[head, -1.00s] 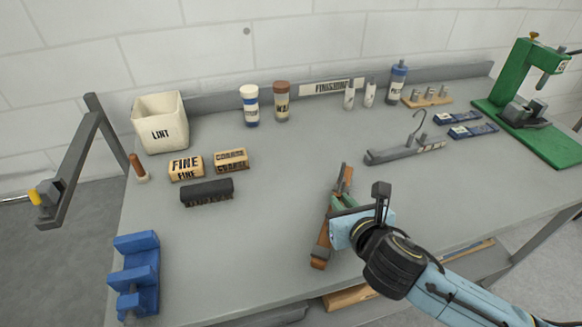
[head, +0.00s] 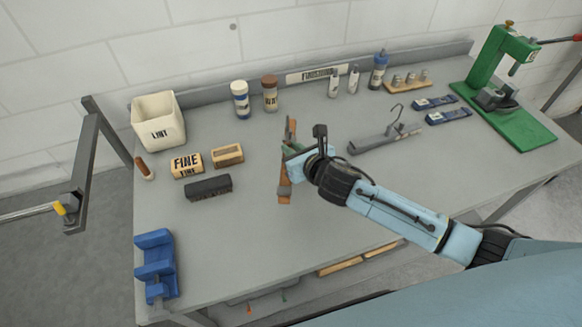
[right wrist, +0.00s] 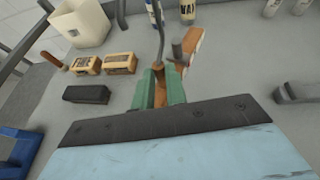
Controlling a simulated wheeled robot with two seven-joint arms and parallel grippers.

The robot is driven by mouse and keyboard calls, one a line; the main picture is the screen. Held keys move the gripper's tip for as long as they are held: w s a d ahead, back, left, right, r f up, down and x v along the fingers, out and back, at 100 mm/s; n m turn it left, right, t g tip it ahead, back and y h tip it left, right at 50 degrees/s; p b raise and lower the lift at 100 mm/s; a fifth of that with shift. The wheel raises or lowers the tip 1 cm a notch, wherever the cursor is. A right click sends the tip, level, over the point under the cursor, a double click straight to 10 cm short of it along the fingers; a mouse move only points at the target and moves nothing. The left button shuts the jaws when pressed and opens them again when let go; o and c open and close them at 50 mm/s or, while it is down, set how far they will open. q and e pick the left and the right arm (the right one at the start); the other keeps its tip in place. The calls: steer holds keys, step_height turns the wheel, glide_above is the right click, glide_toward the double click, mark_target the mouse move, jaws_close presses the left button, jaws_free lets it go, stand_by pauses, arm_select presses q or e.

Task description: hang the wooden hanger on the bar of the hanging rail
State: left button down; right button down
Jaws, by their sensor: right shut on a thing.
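The wooden hanger (head: 285,190) is brown, long and narrow, and is in the grip of my right gripper (head: 291,150) above the middle of the bench. In the right wrist view the green fingertips (right wrist: 162,86) close on the hanger's middle, with its metal hook (right wrist: 159,35) rising from there and a wooden arm (right wrist: 192,48) reaching away. The hanger's grasped part is partly hidden by the fingers. A silver bar with a yellow end (head: 28,211) juts left from a grey frame at the left. Another bar with a red end (head: 558,40) shows at the far right. My left gripper is not in view.
A lint bin (head: 158,122), FINE block (head: 187,165), dark brush (head: 208,187), blue clamp (head: 155,265), bottles (head: 240,100) and green press (head: 490,75) stand around. The front middle of the bench is clear.

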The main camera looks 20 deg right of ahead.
step_height(320, 180, down, 3)
steer(key=shift+r, duration=0.1)
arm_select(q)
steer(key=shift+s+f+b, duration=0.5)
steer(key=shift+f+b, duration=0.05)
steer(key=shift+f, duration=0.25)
arm_select(e)
steer(key=shift+f, duration=2.05)
steer(key=shift+f, duration=0.15)
steer(key=c, duration=1.4)
jaws_free()
steer(key=shift+c, duration=0.2)
